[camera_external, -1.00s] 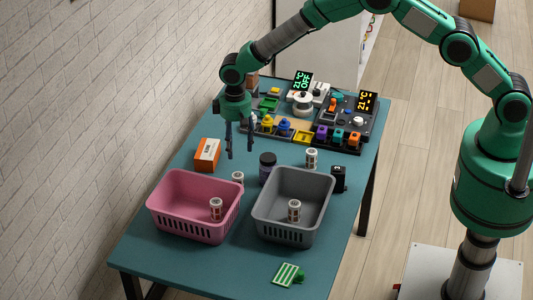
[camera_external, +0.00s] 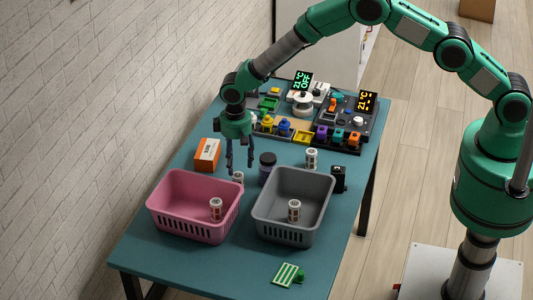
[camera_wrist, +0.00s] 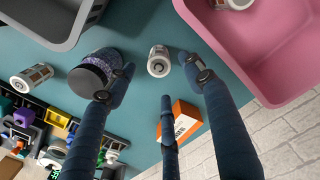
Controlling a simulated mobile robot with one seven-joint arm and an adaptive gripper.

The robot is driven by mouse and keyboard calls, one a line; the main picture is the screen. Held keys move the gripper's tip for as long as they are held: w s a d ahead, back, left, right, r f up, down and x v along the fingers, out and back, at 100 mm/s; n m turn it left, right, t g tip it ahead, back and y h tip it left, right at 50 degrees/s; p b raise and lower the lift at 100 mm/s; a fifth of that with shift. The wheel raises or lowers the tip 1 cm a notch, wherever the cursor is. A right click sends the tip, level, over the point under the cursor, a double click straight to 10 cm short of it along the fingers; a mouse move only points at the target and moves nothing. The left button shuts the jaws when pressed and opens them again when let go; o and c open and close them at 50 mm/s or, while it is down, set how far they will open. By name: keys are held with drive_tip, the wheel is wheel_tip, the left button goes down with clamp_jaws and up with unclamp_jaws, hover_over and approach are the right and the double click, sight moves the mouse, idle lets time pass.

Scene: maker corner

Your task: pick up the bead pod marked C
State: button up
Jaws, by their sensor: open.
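Several small white pods with reddish-brown bands are in view; I cannot read a C on any. One pod (camera_external: 238,178) stands on the table behind the pink basket; in the wrist view this pod (camera_wrist: 158,61) shows between my spread fingers, apart from them. Another pod (camera_external: 311,158) stands behind the grey basket, also in the wrist view (camera_wrist: 32,77). One pod (camera_external: 216,208) is in the pink basket (camera_external: 166,214) and one (camera_external: 294,210) in the grey basket (camera_external: 268,219). My gripper (camera_external: 240,166) is open and empty, above the pod behind the pink basket.
A dark lidded jar (camera_external: 267,168) stands close right of that pod. An orange box (camera_external: 207,154) is to its left, and a small black box (camera_external: 338,178) stands behind the grey basket. Consoles (camera_external: 340,118) fill the back. A green striped item (camera_external: 288,275) lies at the front.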

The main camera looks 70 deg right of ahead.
sight(238, 175)
drive_tip(key=shift+f, duration=1)
drive_tip(key=shift+d+f, duration=0.2)
drive_tip(key=shift+f, duration=2.35)
drive_tip(key=shift+c, duration=0.5)
drive_tip(key=c, duration=1.2)
